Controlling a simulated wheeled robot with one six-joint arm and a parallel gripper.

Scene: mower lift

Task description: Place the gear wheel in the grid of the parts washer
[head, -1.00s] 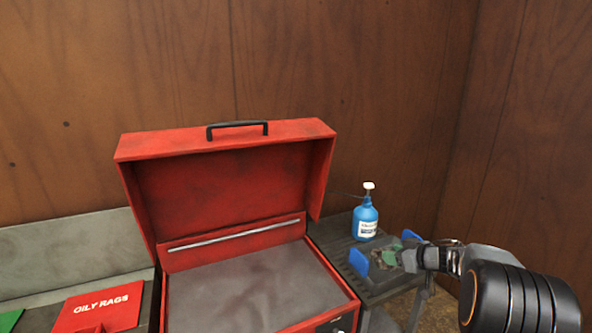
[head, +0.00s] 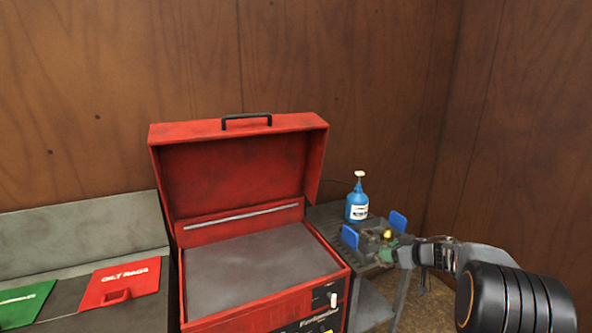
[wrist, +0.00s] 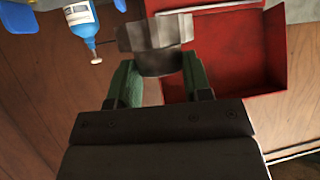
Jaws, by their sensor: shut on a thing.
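My gripper (wrist: 160,85) has green fingers that are shut on a grey metal gear wheel (wrist: 157,42) in the wrist view. The gear wheel sits at the fingertips, and its far side is not seen. In the head view my gripper (head: 390,246) is at the right, in front of the side shelf, and the gear wheel cannot be made out clearly there. The red parts washer (head: 237,180) stands with its lid open, left of my gripper. A flat grey surface (head: 262,262) shows inside it; no grid pattern can be told. The washer's red lid (wrist: 240,50) is also in the wrist view.
A blue bottle (head: 357,205) stands on the dark shelf (head: 325,215) right of the washer. Two blue pads (head: 398,221) rise near my gripper. Red "oily rags" (head: 118,284) and green (head: 22,300) lids lie at left. A wooden wall closes the back.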

